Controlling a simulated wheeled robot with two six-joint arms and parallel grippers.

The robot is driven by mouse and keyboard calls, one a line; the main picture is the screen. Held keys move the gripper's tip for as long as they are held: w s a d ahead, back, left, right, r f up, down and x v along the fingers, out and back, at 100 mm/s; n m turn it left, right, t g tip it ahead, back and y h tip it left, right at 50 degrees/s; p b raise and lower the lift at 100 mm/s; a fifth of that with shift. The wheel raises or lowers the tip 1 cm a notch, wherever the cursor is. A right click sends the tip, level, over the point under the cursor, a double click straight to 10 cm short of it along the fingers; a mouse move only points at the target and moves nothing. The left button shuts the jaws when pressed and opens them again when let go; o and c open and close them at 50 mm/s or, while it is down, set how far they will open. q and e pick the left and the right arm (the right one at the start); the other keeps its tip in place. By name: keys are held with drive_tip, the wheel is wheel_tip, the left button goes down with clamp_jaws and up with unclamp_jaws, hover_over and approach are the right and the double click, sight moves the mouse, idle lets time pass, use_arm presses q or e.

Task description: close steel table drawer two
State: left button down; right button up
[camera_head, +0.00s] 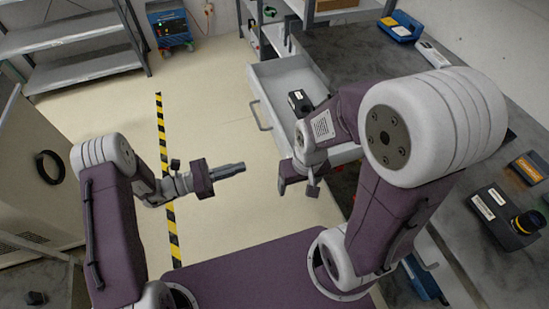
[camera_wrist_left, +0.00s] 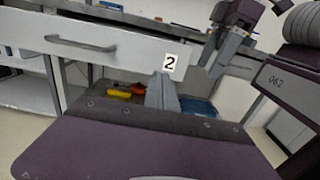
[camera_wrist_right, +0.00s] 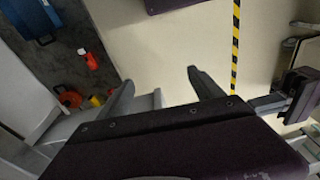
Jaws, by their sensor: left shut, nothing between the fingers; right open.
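The steel table drawer two (camera_head: 267,98) is pulled out from the table, with its handle (camera_head: 260,115) facing the open floor. In the left wrist view, its pale front (camera_wrist_left: 125,51) carries a "2" label and a grey handle (camera_wrist_left: 80,44). My left gripper (camera_head: 243,167) is shut and empty, out over the floor, apart from the drawer; its fingers (camera_wrist_left: 162,88) show below the label. My right gripper (camera_head: 298,188) is open and empty near the drawer's near front corner. Its spread fingers (camera_wrist_right: 163,85) show in the right wrist view. My right arm hides part of the drawer.
A black device (camera_head: 300,102) lies inside the drawer. The dark tabletop (camera_head: 345,50) holds several instruments on the right. A lower shelf holds a red bottle (camera_wrist_right: 88,59) and an orange reel (camera_wrist_right: 68,97). Clear floor with a striped tape (camera_head: 163,140) lies left of the drawer.

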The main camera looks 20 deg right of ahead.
sight(285, 154)
use_arm(q)
drive_tip(key=d, duration=1.2)
drive_tip(key=shift+w+d, duration=0.25)
use_arm(e)
drive_tip(key=shift+f, duration=0.2)
